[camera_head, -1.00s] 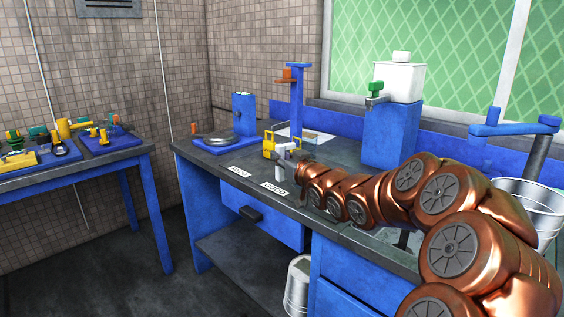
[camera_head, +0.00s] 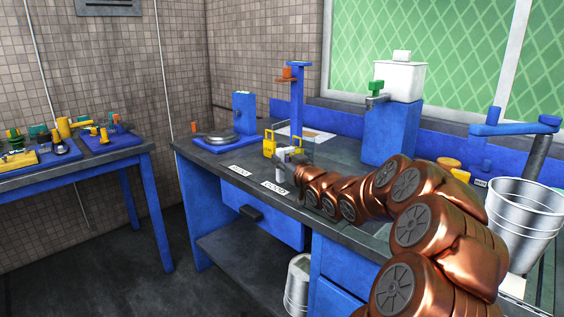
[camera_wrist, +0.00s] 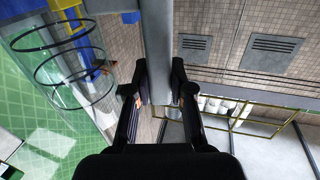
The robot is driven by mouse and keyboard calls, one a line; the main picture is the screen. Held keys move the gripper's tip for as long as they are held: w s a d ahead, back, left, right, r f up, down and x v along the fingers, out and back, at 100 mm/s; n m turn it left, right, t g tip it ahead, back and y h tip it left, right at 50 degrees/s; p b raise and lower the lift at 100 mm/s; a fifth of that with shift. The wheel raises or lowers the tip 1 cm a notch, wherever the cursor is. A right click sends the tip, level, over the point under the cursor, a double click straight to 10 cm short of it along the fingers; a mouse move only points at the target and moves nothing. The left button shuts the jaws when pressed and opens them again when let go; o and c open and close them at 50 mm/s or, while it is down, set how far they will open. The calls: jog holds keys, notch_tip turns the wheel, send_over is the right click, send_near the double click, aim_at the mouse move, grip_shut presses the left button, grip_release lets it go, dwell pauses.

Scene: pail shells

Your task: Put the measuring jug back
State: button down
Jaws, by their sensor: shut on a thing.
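In the wrist view a grey upright bar (camera_wrist: 157,50) stands between the two fingers of my gripper (camera_wrist: 160,88), which is shut on it. Left of the bar, a clear round body with several black rings (camera_wrist: 68,62) looks like the measuring jug. The bar appears to be its handle, but the join is not clear. A small pale upright piece (camera_head: 280,172) shows at the gripper; the clear body is hard to make out there.
The dark bench (camera_head: 225,162) carries a blue pad with a grey disc (camera_head: 212,138), a blue post (camera_head: 297,95) and a white tank on a blue block (camera_head: 390,135). Labels lie along the front edge. A metal pail (camera_head: 525,220) stands at right. A side table (camera_head: 70,172) holds small parts.

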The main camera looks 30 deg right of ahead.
jog(key=shift+f, duration=0.25)
jog(key=c, duration=1)
grip_release()
jog(key=shift+f+b, duration=0.15)
jog(key=shift+b, duration=0.15)
jog(key=shift+s, duration=0.1)
